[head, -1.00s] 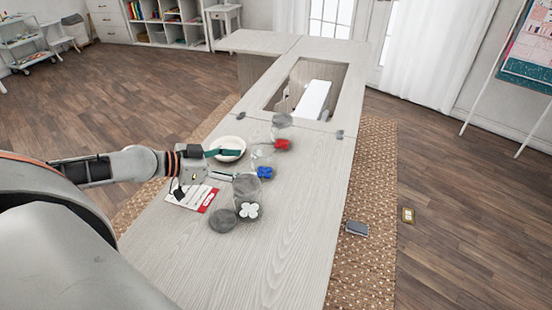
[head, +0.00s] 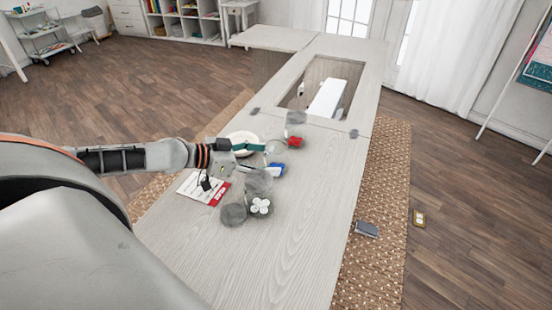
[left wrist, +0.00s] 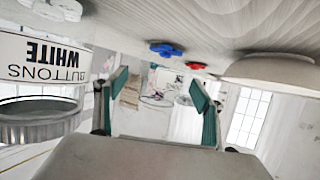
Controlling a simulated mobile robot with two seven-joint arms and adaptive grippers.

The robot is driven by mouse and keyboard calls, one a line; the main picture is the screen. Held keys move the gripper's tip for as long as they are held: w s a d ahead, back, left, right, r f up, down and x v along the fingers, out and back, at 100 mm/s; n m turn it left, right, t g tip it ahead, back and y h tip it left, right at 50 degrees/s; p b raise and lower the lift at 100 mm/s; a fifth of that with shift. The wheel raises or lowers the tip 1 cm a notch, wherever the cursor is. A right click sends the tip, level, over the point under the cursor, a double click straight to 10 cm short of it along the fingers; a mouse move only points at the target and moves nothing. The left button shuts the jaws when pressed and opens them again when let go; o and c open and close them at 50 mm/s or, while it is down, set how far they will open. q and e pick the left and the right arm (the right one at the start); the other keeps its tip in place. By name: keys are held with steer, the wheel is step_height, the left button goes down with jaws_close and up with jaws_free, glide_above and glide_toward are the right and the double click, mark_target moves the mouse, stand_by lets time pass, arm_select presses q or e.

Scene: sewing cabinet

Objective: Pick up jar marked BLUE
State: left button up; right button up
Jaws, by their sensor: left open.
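The jar marked BLUE appears to be the clear glass jar with blue buttons (head: 278,169) at its bottom. Its glass is faint and its label cannot be read. The blue buttons also show in the left wrist view (left wrist: 166,49), which is upside down, in the gap between my fingers. My left gripper (head: 264,158) is open, low over the table, pointing right at this jar. Whether the fingertips reach around the glass I cannot tell. My right gripper is not in view.
A jar marked WHITE (left wrist: 42,62) stands close beside the gripper. A jar with red buttons (head: 295,142) stands just behind. A loose grey lid (head: 233,215), a white bowl (head: 240,137) and a red-and-white card (head: 203,188) lie nearby. The table's front right is clear.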

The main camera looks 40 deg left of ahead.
arm_select(q)
steer(key=shift+x, duration=1.2)
steer(key=shift+p+x, duration=0.35)
steer(key=shift+x, duration=0.5)
steer(key=shift+w+a, duration=0.1)
steer(key=shift+a, duration=0.05)
steer(key=shift+r, duration=0.1)
steer(key=c, duration=1.3)
